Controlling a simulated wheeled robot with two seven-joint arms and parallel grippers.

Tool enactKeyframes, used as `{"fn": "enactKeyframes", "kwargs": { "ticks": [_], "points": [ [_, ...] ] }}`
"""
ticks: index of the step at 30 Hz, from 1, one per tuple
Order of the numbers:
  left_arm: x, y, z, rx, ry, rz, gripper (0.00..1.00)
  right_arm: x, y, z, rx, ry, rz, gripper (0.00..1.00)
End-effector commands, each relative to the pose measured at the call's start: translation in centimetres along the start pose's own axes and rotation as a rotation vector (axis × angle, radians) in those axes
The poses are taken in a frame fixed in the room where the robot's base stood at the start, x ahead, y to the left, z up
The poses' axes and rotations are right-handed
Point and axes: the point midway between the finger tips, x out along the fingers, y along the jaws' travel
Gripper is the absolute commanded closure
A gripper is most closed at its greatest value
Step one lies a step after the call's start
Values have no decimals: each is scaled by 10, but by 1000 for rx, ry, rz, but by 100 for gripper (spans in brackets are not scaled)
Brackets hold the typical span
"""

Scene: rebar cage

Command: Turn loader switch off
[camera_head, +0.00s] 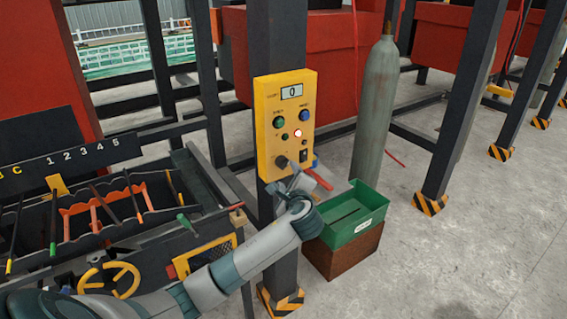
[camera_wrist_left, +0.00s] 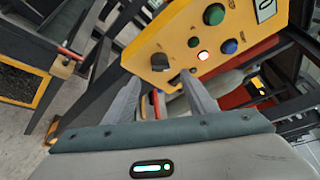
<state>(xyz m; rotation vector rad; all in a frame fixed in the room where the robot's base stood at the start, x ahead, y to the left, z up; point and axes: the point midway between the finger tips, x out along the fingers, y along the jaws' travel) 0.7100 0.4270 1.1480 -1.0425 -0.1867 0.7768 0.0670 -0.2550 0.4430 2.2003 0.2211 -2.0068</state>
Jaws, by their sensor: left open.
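A yellow control panel (camera_head: 268,116) is fixed to a dark post, with a display reading 0. Near its lower edge are a dark rotary knob (camera_head: 281,161) and a small black switch (camera_head: 304,153); I cannot tell from labels which is the loader switch. My left gripper (camera_head: 298,176) is in front of the panel's lower edge, open and empty. In the left wrist view the fingers (camera_wrist_left: 161,80) are spread and point at the panel's lower end, with the dark knob (camera_wrist_left: 160,62) just beyond and between their tips. No contact is visible. My right gripper is not in view.
Above the knob are green (camera_head: 279,122) and blue (camera_head: 305,116) buttons and a lit lamp (camera_head: 298,133). A green bin (camera_head: 372,203) stands on a brown box below right. A grey gas cylinder (camera_head: 377,110) stands behind it. A rack of tools (camera_head: 95,210) fills the left.

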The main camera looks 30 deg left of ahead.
Motion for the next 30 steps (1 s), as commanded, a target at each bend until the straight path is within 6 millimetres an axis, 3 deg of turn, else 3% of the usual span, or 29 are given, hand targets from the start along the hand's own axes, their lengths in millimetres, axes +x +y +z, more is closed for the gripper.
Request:
{"fn": "enactKeyframes", "kwargs": {
  "ticks": [15,21,30],
  "points": [
    [78,-1,1,1,-1,2,49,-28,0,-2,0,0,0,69],
    [94,0,0,1,0,1,49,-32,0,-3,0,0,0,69],
    [99,1,0,1,1,1,49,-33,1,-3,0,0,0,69]
  ]
}}
